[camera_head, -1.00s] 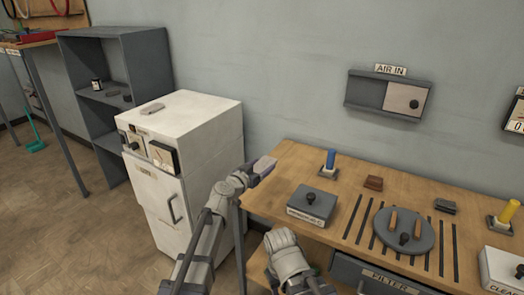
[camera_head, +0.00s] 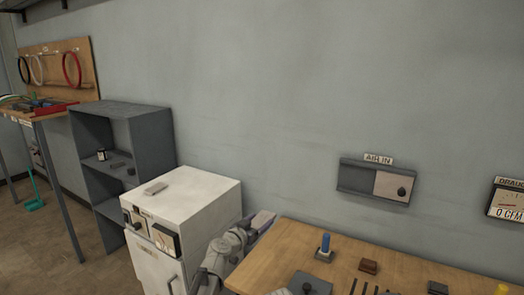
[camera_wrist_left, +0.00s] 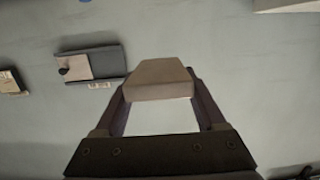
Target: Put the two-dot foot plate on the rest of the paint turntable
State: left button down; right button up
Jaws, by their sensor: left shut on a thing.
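My left gripper (camera_head: 262,221) is raised beside the left end of the wooden workbench, near the white cabinet. In the left wrist view its fingers (camera_wrist_left: 160,92) are shut on a plain grey-beige plate (camera_wrist_left: 160,80). No dots show on the face turned to the camera, so I cannot tell from its marks which plate it is. The paint turntable is below the lower edge of the head view and cannot be made out now. My right gripper is not in view.
The workbench (camera_head: 283,250) holds a blue peg (camera_head: 325,243), a brown block (camera_head: 368,266) and a grey box with a knob (camera_head: 308,287). A flat grey piece (camera_head: 155,188) lies on the white cabinet (camera_head: 205,190). The AIR IN panel (camera_head: 362,180) is on the wall.

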pick_arm(q)
jog(key=b, duration=1.5)
send_over(260, 278)
notch_tip(260, 278, down, 15)
jog(key=shift+w+f, duration=0.1)
notch_tip(260, 278, down, 5)
jog(key=b, duration=0.5)
notch_tip(260, 278, down, 4)
jog(key=b, duration=0.4)
jog(key=shift+f+b, duration=0.25)
jog(key=shift+b, duration=0.05)
jog(key=shift+f, duration=0.2)
grip_release()
